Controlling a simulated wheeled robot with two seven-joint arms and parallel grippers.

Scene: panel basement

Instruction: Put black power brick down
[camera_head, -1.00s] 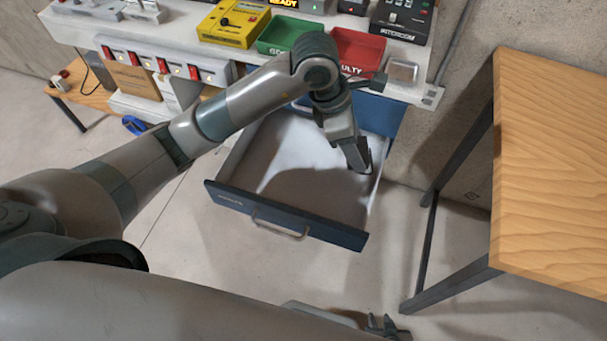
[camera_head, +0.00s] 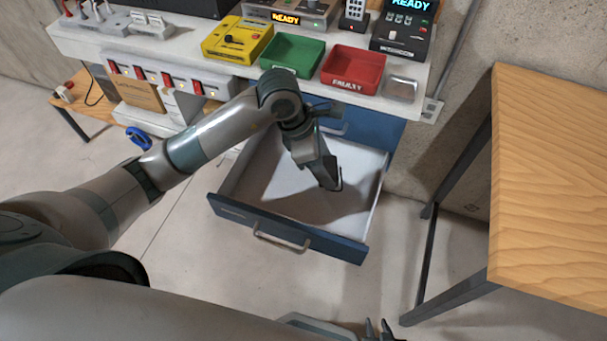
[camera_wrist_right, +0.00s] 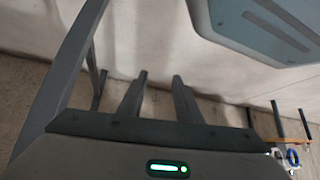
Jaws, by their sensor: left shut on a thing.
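My left gripper (camera_head: 331,178) reaches down over the open blue drawer (camera_head: 290,228), above its pale floor, towards the right side of the inside. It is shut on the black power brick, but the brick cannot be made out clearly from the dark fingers. I cannot tell whether the brick touches the drawer floor. My right gripper (camera_head: 378,331) is at the bottom edge of the head view, away from the drawer. In the right wrist view its two fingers (camera_wrist_right: 159,82) stand apart with nothing between them.
The bench above the drawer holds a green bin (camera_head: 292,55), a red bin (camera_head: 353,68), a yellow device (camera_head: 237,40) and a small metal tray (camera_head: 400,89). A wooden table (camera_head: 550,180) stands at the right. The drawer floor around the gripper looks clear.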

